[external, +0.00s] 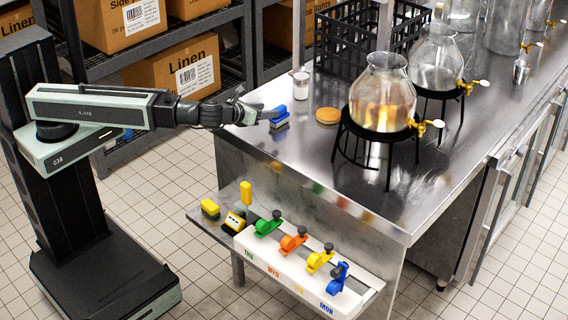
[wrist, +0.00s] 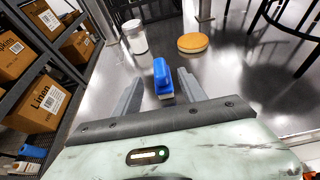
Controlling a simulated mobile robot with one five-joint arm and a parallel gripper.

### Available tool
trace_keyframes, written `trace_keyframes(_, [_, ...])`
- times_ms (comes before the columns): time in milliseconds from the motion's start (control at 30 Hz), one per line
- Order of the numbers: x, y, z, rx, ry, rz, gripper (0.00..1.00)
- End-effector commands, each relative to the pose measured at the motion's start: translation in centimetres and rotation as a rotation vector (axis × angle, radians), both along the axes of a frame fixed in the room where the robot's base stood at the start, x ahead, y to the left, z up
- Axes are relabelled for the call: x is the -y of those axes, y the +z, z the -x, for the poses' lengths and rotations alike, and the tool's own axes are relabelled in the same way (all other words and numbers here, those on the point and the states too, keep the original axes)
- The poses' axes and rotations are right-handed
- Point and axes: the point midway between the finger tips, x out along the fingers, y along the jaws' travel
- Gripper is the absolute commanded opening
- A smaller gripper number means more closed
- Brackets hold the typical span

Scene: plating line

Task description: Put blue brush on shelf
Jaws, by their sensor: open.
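A blue brush (external: 279,118) with a pale bristle base sits on the left end of the steel table (external: 440,190). My gripper (external: 264,114) is open just left of the brush. In the wrist view the brush (wrist: 162,76) lies between the two finger ends of my gripper (wrist: 160,84), with a gap visible on each side. A low steel shelf (external: 205,228) juts out from the table's near end and holds yellow items. A dark storage rack (external: 105,62) with boxes stands behind my arm.
A white jar (external: 301,85) and an orange round lid (external: 327,116) stand beyond the brush. Glass dispensers (external: 383,95) on black stands are to the right. A black crate (external: 355,45) is behind. A white dispenser rail (external: 300,262) with coloured tape-like pieces hangs beside the low shelf.

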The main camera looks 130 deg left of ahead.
Motion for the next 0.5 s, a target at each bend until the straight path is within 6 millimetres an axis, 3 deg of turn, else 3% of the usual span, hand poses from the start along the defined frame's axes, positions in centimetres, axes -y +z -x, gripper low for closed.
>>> trace_keyframes(167, [-2.0,-1.1,-0.1,0.001,0.000,0.001,0.49])
trace_keyframes(367, [-2.8,-1.4,-0.1,0.001,0.001,0.002,0.49])
trace_keyframes(500, [-5.0,-2.4,-0.1,0.002,0.002,0.002,0.49])
